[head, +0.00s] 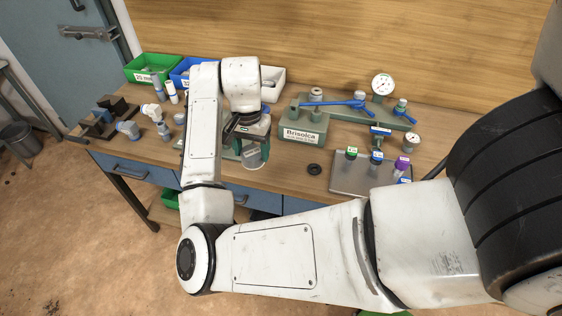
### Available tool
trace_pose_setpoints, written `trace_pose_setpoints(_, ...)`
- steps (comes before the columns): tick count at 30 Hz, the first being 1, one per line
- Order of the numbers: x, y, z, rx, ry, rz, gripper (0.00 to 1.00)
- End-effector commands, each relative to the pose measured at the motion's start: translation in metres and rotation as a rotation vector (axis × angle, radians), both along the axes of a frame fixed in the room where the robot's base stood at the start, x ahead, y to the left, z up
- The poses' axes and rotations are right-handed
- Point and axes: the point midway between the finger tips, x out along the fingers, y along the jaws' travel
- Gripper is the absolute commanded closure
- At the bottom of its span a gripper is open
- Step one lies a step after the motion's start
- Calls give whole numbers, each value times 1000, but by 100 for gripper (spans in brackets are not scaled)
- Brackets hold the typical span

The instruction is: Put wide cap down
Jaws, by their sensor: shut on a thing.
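My gripper (252,150) points down over the front part of the workbench, left of the green Brisolca block. My wrist and fingers partly hide the cap. I cannot tell whether its underside touches the surface below.
The green Brisolca block (302,131) stands close on the right, with a black ring (314,169) before it. A grey plate (360,174) holds several colour-topped pieces. A gauge (382,85) stands behind. Loose fittings and a green bin (153,68) are left.

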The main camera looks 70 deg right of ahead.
Motion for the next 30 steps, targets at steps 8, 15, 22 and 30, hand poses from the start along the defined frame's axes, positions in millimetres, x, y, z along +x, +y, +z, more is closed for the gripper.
trace_pose_setpoints(8,-104,-16,13,-2,2,-626,64)
trace_pose_setpoints(15,-121,-18,4,-3,3,-774,64)
trace_pose_setpoints(22,-94,-54,-19,-3,4,-774,64)
trace_pose_setpoints(30,-66,-88,-50,-3,4,-772,64)
